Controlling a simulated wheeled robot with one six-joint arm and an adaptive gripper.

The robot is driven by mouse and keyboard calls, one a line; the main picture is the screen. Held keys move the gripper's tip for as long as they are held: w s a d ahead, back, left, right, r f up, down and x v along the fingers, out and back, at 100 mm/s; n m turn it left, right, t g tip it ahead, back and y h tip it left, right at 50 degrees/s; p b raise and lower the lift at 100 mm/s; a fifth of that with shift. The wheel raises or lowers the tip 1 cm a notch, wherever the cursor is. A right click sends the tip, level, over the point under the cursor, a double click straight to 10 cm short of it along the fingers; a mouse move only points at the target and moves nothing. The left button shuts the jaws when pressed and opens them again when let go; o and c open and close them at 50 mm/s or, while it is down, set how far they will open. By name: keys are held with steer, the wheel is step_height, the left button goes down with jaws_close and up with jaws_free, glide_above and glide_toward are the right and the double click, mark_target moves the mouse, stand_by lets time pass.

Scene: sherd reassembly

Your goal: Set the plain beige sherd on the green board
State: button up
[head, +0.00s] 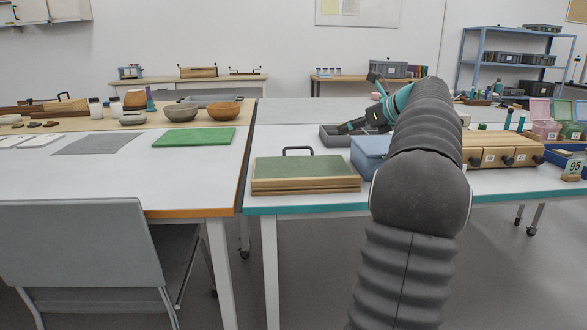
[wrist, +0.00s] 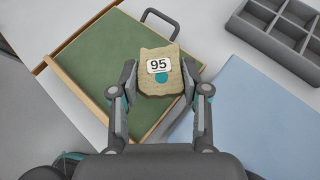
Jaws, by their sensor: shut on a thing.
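My gripper (wrist: 162,80) is shut on a beige sherd (wrist: 174,56), with one finger on each side of it. The sherd has a rough edge, a white label reading 95 and a teal dot. It hangs over the right part of a wooden case with a green top (wrist: 102,72), seen below in the wrist view; the gap cannot be judged. In the head view this case (head: 305,170) lies on the teal-edged table, and my gripper (head: 352,126) is behind and right of it; the sherd cannot be made out there. A flat bright green board (head: 195,137) lies on the left table.
A blue box (head: 368,152) and a grey compartment tray (wrist: 285,30) stand right of the case. A dark handle (wrist: 160,16) rises at the case's back edge. Bowls (head: 224,111) stand behind the green board.

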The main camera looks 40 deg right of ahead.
steer(key=w, duration=0.1)
steer(key=d+b, duration=0.1)
steer(key=w, duration=0.1)
steer(key=shift+w+d+r+h, duration=0.15)
steer(key=shift+w+r+h, duration=0.15)
steer(key=shift+w, duration=0.05)
steer(key=shift+w+a+f+b, duration=0.1)
steer(key=shift+w+a+b, duration=0.1)
steer(key=shift+b, duration=0.25)
steer(key=b, duration=0.5)
glide_toward(295, 165)
steer(key=w, duration=0.1)
steer(key=w+r, duration=0.1)
steer(key=w, duration=0.2)
steer(key=shift+a+r, duration=0.3)
steer(key=shift+r, duration=0.05)
steer(key=shift+f+b, duration=0.55)
steer(key=shift+f, duration=1.4)
steer(key=shift+f, duration=0.15)
steer(key=o, duration=1.1)
steer(key=shift+o, duration=0.2)
